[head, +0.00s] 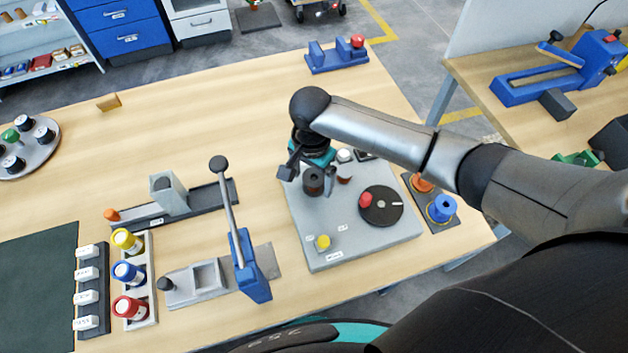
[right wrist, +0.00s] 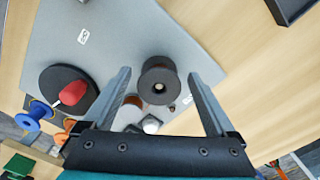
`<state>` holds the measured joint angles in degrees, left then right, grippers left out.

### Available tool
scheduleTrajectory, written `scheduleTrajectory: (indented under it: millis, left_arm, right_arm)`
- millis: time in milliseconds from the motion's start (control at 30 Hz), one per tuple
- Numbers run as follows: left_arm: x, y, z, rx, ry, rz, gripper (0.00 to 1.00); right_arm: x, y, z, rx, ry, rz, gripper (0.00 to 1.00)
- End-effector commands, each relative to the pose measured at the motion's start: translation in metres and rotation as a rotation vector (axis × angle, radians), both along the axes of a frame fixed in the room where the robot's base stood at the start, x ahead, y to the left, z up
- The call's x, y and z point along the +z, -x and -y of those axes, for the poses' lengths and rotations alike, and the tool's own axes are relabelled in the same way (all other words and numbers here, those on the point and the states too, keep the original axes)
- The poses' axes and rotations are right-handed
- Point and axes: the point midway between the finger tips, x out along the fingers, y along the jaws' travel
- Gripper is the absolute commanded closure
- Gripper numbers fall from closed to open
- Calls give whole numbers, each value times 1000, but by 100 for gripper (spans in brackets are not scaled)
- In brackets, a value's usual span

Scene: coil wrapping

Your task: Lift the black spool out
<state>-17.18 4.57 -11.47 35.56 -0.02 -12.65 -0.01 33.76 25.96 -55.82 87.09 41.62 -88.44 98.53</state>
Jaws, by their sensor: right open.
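The black spool (head: 313,187) stands on the grey machine plate (head: 335,254), near the plate's back left part. In the right wrist view the black spool (right wrist: 158,97) shows its round top flange with a pale centre. My right gripper (head: 309,178) is open above the plate, with one finger on each side of the spool. In the right wrist view the gripper (right wrist: 158,76) shows a clear gap between each finger and the spool. The fingers appear not to touch it. My left gripper is not in view.
On the same plate are a black disc (head: 388,208) with a red knob (head: 366,200) and a yellow knob (head: 323,242). A blue spool (head: 441,208) stands to the right. A blue lever press (head: 250,272) stands to the left.

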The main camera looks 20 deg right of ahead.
Motion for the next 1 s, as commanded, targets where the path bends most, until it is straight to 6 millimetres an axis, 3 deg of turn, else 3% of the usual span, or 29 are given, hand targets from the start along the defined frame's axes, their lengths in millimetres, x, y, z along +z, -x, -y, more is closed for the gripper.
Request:
scheduleTrajectory:
  millis: [100,367,1000]
  left_arm:
    - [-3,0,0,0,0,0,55]
    - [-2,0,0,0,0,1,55]
    - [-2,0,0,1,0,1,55]
  right_arm:
    - [-13,1,1,0,2,-1,9]
    - [-14,0,1,0,1,1,9]
    - [-14,0,1,0,1,1,81]
